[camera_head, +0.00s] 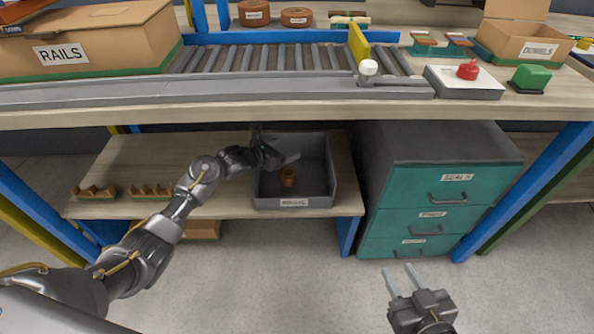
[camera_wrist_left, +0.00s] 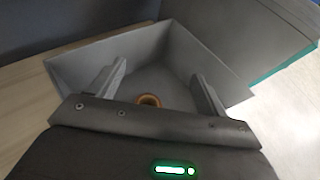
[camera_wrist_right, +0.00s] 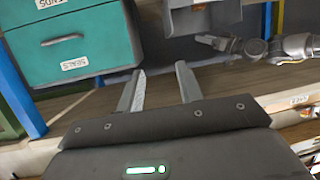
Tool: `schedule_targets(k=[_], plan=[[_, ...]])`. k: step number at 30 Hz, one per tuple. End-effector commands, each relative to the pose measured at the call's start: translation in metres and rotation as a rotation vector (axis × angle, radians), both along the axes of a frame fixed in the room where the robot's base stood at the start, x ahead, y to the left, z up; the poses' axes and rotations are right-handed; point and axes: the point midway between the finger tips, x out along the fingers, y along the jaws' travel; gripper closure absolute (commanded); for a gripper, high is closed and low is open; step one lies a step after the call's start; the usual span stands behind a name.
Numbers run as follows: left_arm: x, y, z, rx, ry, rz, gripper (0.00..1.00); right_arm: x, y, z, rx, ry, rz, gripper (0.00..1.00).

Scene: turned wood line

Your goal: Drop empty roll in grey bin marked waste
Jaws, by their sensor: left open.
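The grey bin (camera_head: 320,187) stands on the lower shelf and has a small label on its front that is too small to read surely. A brown roll (camera_head: 288,176) sits upright on the bin floor; it also shows in the left wrist view (camera_wrist_left: 149,101). My left gripper (camera_head: 291,158) is over the bin, open and empty, with its fingers apart above the roll. The left wrist view shows the bin's wall (camera_wrist_left: 215,62) around it. My right gripper (camera_head: 402,276) is open and empty over the floor in front of the drawers.
A teal drawer cabinet (camera_head: 436,190) stands right of the bin. The workbench edge (camera_head: 230,114) runs above the shelf. Wooden racks (camera_head: 150,191) lie on the shelf left of the bin. Above are the roller conveyor (camera_head: 250,58) and a RAILS box (camera_head: 90,45).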

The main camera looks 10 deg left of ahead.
Motion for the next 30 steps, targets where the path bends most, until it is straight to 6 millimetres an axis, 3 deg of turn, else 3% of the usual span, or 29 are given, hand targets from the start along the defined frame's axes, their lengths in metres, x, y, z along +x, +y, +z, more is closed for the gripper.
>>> schedule_targets(k=[5, 18, 30], plan=[[-0.014, 0.010, 0.008, 0.005, -0.001, 0.000, 0.24, -0.004, -0.011, -0.010, -0.032, 0.078, -0.027, 0.64], [-0.077, 0.046, 0.037, 0.003, 0.001, 0.000, 0.24, -0.028, -0.042, -0.048, -0.127, 0.352, -0.102, 0.64], [-0.086, 0.051, 0.041, 0.000, 0.000, 0.000, 0.24, -0.031, -0.046, -0.052, -0.138, 0.387, -0.110, 0.64]])
